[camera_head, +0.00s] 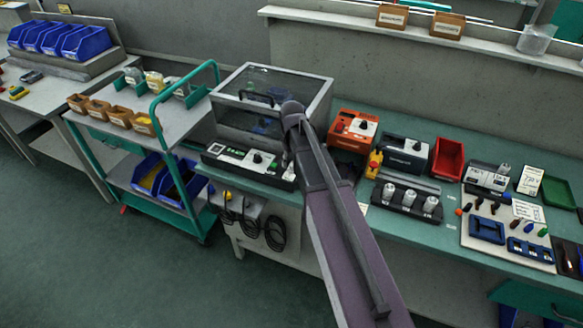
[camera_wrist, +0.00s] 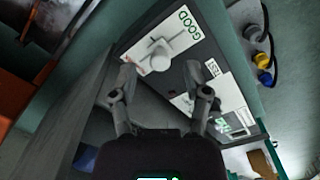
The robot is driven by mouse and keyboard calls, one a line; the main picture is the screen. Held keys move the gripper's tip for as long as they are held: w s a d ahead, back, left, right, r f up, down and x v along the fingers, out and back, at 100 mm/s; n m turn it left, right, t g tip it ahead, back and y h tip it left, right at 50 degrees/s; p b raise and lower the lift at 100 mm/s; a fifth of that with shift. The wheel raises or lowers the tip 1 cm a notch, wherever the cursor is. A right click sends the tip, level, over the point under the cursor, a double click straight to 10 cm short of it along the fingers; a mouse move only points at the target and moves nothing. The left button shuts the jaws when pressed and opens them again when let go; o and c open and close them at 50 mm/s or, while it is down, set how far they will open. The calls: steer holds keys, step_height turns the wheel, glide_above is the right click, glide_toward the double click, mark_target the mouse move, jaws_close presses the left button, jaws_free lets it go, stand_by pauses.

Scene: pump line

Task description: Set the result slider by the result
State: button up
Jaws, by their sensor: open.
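The control panel (camera_head: 236,168) is a dark box with white plates at the bench's front edge, below a clear-lidded case. In the wrist view the panel (camera_wrist: 178,78) carries a white plate with green GOOD lettering. A pale slider knob (camera_wrist: 160,57) stands on that plate; its exact setting is unclear. A green-lit display (camera_wrist: 222,126) is at the panel's other end. My gripper (camera_wrist: 162,74) is open, its two fingers spread on either side of the knob's near side, with nothing between them. In the head view my arm mostly hides the gripper.
The clear-lidded case (camera_head: 268,95) stands directly behind the panel. An orange device (camera_head: 352,130) is to its right, and a trolley (camera_head: 180,115) to its left. Cables (camera_head: 274,235) hang below the bench edge. A three-bottle rack (camera_head: 408,200) sits further right.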

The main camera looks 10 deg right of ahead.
steer(key=shift+f+b, duration=0.45)
steer(key=shift+f, duration=0.2)
jaws_close()
